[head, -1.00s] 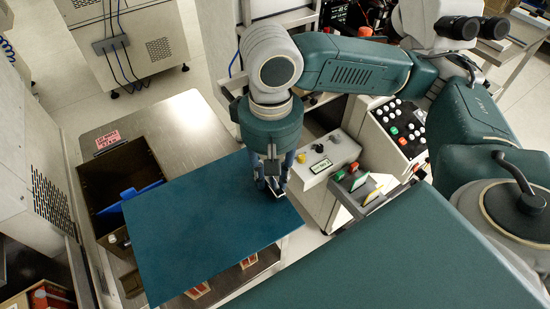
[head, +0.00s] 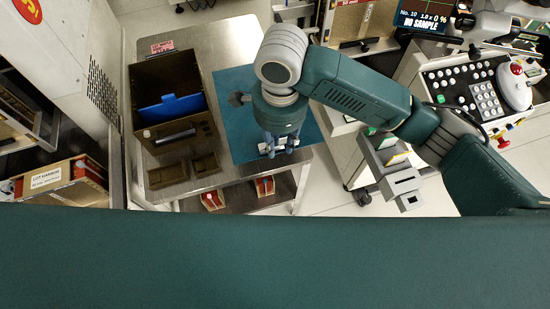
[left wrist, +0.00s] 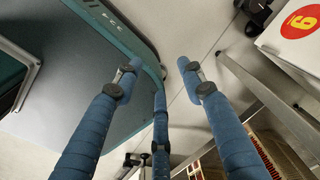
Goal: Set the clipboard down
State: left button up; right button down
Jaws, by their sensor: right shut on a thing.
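The gripper and arm hide part of the board. I cannot tell whether the board lies flat on the table or is just above it. My left gripper (left wrist: 160,74) shows in the left wrist view only, fingers spread with nothing between them.
A dark brown bin (head: 143,92) holding a blue sheet (head: 172,107) stands left of the board. Two small brown trays (head: 167,177) sit in front. Red-and-wood items (head: 213,199) are on the lower shelf. A console (head: 470,92) stands at right. Bare table shows behind the bin.

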jog(key=shift+w+f, duration=0.1)
jog(key=shift+f, duration=7.7)
pick_arm(q)
jog(key=shift+w+d, duration=0.1)
jog(key=shift+d, duration=0.55)
pick_arm(e)
jog(key=c, duration=1.4)
grip_release()
pick_arm(q)
jog(key=shift+f, duration=0.1)
pick_arm(e)
notch_tip(320, 180, up, 12)
jog(key=shift+r, duration=0.1)
